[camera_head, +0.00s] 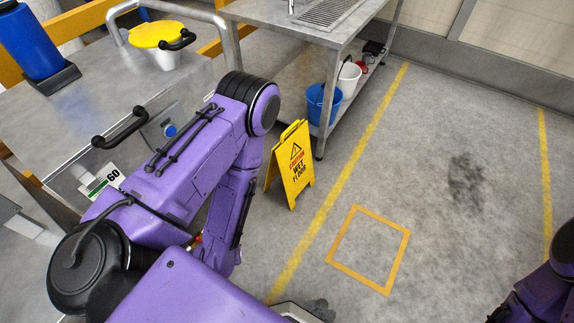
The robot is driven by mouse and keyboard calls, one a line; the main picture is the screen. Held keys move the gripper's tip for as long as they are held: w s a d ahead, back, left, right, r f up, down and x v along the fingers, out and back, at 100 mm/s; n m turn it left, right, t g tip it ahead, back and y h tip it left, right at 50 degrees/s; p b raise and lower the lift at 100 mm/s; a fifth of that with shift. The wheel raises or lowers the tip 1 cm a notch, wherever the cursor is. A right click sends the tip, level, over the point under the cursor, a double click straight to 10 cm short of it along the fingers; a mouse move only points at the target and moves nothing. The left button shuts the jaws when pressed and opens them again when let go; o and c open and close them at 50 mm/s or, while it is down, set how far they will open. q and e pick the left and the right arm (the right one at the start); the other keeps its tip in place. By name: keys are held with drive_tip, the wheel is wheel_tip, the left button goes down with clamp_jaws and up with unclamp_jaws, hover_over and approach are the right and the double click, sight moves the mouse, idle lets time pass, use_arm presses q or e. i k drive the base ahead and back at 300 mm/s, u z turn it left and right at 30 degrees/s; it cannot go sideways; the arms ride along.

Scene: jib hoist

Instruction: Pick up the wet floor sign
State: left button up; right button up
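The yellow wet floor sign (296,168) stands upright as an A-frame on the concrete floor, near the middle of the head view. It reads "CAUTION WET FLOOR" and has a warning triangle. My purple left arm passes just to the left of it, bent at the elbow. The forearm hangs down and its gripper is hidden behind my own body parts. Only a bit of my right arm shows at the lower right corner, and its gripper is out of the picture. Nothing is seen touching the sign.
A yellow square outline (334,260) marks the floor right of the sign. A metal table (345,38) stands behind, with a blue bucket (322,104) and a white bucket (348,78) on its lower shelf. A metal cart (100,80) is at left. The right floor is clear.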

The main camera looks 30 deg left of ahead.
sight(292, 157)
drive_tip(key=z, duration=0.25)
drive_tip(key=i, duration=1.1)
drive_tip(key=u, duration=0.45)
drive_tip(key=i, duration=0.9)
drive_tip(key=u, duration=0.95)
drive_tip(key=i, duration=0.25)
drive_tip(key=u, duration=0.15)
